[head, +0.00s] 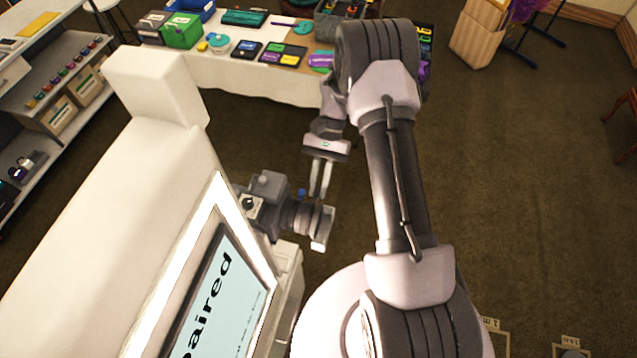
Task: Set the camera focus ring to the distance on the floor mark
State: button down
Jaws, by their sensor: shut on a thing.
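A grey camera (265,203) is mounted at the side of the white booth, with its lens pointing right. The ribbed focus ring (300,216) goes around the lens barrel, and a small blue piece (302,192) sits on top of the lens. My gripper (319,198) reaches down from above, its two pale fingers close together and shut on the lens's ring. The exact contact is small and partly hidden. Two floor marks with labels, one (494,324) and another (570,342), lie at the bottom right, cut by the frame edge. Their text is too small to read surely.
A white booth with a lit screen (222,300) fills the lower left. A table (262,86) at the back holds boxes and several small items. Shelves (40,120) stand at the left, a wooden bin (476,42) at the back right. The right-hand carpet (540,180) is clear.

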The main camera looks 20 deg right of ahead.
dwell(0.4)
jog(key=c, duration=1.4)
grip_release()
jog(key=v, duration=1.7)
jog(key=shift+p, duration=0.45)
